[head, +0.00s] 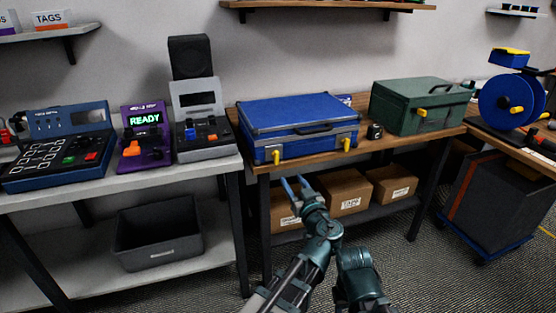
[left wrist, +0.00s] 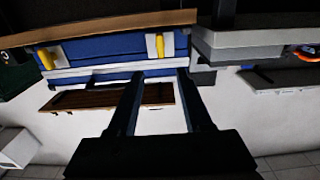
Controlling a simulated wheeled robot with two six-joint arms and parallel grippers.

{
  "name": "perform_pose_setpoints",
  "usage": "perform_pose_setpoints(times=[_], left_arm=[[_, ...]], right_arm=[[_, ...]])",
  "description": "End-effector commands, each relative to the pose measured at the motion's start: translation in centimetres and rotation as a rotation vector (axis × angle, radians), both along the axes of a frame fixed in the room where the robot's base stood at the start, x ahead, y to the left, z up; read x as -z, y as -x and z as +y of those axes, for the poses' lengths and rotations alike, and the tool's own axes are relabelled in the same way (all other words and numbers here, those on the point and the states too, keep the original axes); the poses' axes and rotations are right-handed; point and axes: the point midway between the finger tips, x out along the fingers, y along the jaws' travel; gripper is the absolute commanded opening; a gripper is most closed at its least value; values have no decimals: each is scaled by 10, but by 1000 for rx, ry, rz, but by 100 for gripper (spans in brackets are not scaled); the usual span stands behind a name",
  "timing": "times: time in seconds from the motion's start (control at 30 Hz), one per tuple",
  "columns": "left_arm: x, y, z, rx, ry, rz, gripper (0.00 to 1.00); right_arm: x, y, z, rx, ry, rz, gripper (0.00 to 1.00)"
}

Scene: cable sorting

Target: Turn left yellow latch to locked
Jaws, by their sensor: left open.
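A closed blue case (head: 298,122) with a dark handle lies on the wooden bench. On its front are a left yellow latch (head: 276,156) and a right yellow latch (head: 347,144); both look roughly upright. The left wrist view is upside down, and there the left yellow latch (left wrist: 159,46) is on the right and the right yellow latch (left wrist: 45,59) on the left. My left gripper (head: 296,185) is open and empty, in front of and below the left latch, apart from it. Its fingers also show in the left wrist view (left wrist: 156,85). My right gripper does not show.
The bench front edge (head: 400,145) lies just above my left gripper. Cardboard boxes (head: 349,187) sit on the shelf below. A green case (head: 418,100) with yellow latches stands to the right, a small black device (head: 375,131) between. A grey table (head: 215,173) with panels is left.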

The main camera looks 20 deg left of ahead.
Motion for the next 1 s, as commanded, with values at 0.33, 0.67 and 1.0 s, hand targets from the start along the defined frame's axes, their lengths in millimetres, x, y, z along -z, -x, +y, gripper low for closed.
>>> perform_pose_setpoints(times=[0.33, 0.67, 1.0], left_arm=[[0, -52, 34, -5, 0, 2, 50], [0, -98, 66, -4, 0, 2, 50], [0, -112, 77, -2, 0, 2, 50]], right_arm=[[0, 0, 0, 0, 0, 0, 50], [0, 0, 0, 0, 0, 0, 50], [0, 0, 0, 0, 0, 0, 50]])
